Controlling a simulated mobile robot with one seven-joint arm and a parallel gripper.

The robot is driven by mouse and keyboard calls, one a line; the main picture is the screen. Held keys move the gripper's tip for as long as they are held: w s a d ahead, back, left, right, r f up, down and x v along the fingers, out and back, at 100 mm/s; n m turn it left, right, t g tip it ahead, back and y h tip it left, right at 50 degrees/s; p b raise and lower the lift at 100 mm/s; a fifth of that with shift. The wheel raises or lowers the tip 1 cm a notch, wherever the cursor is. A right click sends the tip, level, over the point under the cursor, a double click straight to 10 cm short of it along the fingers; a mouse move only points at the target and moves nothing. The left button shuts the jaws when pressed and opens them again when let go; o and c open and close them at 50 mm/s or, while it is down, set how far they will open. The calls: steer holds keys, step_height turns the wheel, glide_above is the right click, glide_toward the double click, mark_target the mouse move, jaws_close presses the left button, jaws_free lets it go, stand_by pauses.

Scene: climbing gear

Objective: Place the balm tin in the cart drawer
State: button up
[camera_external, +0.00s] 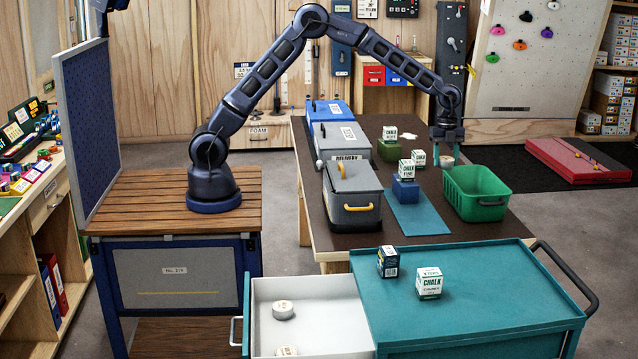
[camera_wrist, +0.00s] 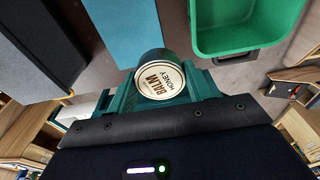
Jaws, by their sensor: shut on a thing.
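My gripper (camera_external: 447,148) is shut on the balm tin (camera_external: 446,161), a small round tin held above the far right part of the dark table, just behind the green basket. In the wrist view the tin (camera_wrist: 160,82) sits between my teal fingers, and its pale lid reads BALM HONEY. The teal cart (camera_external: 470,290) stands at the front. Its white cart drawer (camera_external: 335,312) is pulled open to the left. Two round tins lie in the drawer, one at mid-left (camera_external: 283,309) and one at the front (camera_external: 286,351), cut by the picture edge.
The green basket (camera_external: 478,207) stands on the table's right edge. A grey delivery bin (camera_external: 352,205), chalk boxes on blocks and a blue mat (camera_external: 418,215) lie between my gripper and the drawer. Two chalk boxes (camera_external: 430,284) (camera_external: 388,262) stand on the cart top. The drawer's right part is bare.

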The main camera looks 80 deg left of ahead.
steer(key=shift+r, duration=0.5)
steer(key=s+d+f+m, duration=0.1)
steer(key=s+d, duration=0.3)
steer(key=d, duration=0.5)
steer(key=s+d+f+m, duration=0.1)
steer(key=s+d+m, duration=0.1)
steer(key=s+d, duration=0.5)
steer(key=m+g, duration=0.1)
steer(key=m, duration=0.8)
glide_above(288, 337)
step_height(288, 337, down, 7)
steer(key=shift+y, duration=0.3)
step_height(288, 337, down, 19)
steer(key=shift+w+a+f, duration=0.1)
steer(key=shift+w+a, duration=0.05)
steer(key=shift+f, duration=0.1)
steer(key=o, duration=1)
